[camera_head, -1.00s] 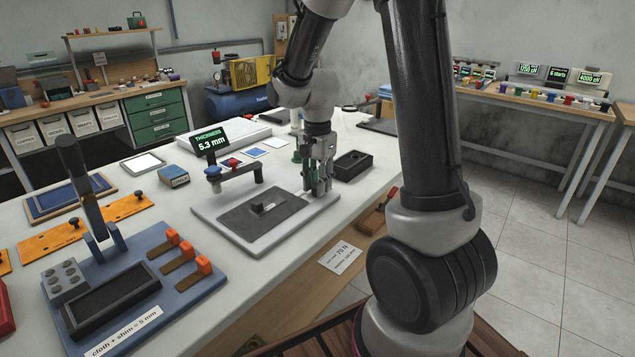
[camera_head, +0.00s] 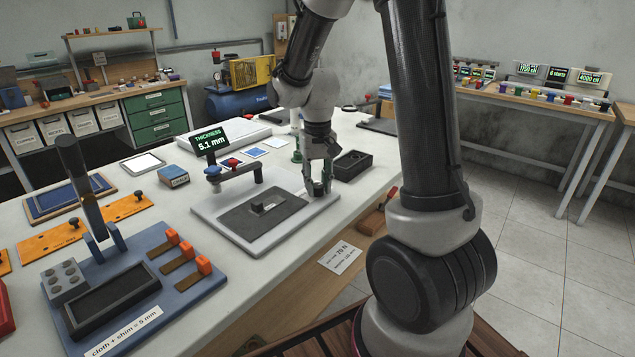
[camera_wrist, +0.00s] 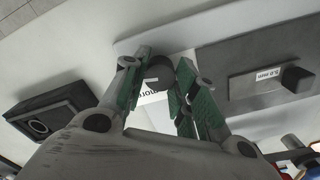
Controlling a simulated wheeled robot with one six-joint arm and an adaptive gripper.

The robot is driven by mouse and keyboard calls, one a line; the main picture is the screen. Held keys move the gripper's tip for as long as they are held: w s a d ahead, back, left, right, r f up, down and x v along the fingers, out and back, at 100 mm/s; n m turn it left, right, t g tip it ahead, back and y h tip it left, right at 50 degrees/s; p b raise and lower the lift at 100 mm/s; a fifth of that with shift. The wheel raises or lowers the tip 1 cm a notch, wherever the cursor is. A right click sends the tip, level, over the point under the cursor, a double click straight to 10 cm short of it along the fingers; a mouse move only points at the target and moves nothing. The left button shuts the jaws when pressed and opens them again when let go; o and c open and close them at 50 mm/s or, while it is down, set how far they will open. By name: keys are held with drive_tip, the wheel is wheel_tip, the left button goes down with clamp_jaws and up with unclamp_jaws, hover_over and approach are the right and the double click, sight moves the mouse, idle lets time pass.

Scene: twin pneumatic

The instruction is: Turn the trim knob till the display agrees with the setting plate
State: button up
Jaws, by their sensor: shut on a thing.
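The display (camera_head: 211,141) above the gauge reads THICKNESS 5.1 mm in the head view. In the wrist view a white plate (camera_wrist: 256,78) on the dark slab reads about 5.0 mm. The dark round trim knob (camera_wrist: 158,72) sits between my fingertips in the wrist view. My gripper (camera_wrist: 160,88) is shut on the knob, with green pads at its sides. A white label under the knob is partly covered.
The dark slab (camera_head: 240,222) with a small raised block lies left of my gripper. A black open box (camera_head: 353,165) stands close on the right. The blue fixture (camera_head: 190,283) carries a label reading cloth + shim = 5 mm. The gauge arm stands behind the slab.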

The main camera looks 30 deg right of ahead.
sight(318, 185)
drive_tip(key=n, duration=0.4)
drive_tip(key=shift+n, duration=2.1)
drive_tip(key=o, duration=1)
wheel_tip(318, 185, up, 12)
